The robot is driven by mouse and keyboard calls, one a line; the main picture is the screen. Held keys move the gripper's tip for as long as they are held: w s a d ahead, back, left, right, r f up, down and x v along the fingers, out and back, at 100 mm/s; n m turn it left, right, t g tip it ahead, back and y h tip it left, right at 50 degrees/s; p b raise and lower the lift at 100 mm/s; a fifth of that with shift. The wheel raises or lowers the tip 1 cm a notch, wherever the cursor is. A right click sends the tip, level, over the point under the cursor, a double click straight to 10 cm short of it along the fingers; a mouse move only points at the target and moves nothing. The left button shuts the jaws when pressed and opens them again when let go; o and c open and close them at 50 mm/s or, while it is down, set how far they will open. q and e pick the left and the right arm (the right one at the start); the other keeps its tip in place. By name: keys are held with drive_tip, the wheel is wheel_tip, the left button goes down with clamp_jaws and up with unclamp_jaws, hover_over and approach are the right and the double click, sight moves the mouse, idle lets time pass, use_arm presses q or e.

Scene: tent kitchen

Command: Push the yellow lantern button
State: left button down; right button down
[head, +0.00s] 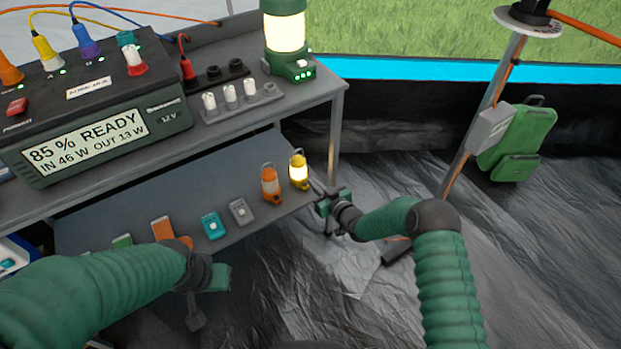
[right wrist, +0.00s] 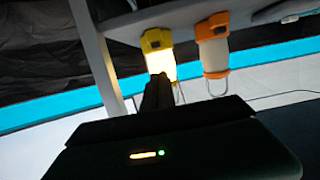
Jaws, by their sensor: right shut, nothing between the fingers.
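The small yellow lantern (head: 299,170) stands lit at the right end of the lower shelf, beside an unlit orange lantern (head: 271,184). My right gripper (head: 318,188) is shut and empty, its fingertips close to the yellow lantern's right side. In the right wrist view the yellow lantern (right wrist: 160,64) appears upside down, with the shut fingers overlapping its lower part in the picture. I cannot tell whether they touch it. The lantern's button is not clearly visible. My left gripper (head: 200,318) hangs in front of the shelf at lower left, and its fingers are too unclear to judge.
Several small devices, including a teal one (head: 211,226) and a grey one (head: 238,211), lie on the lower shelf. A power station (head: 95,110) and a large lit green lantern (head: 285,40) stand on the top. A table leg (head: 335,135) rises behind the yellow lantern.

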drive_tip(key=shift+p+v, duration=1.2)
drive_tip(key=shift+v, duration=1.8)
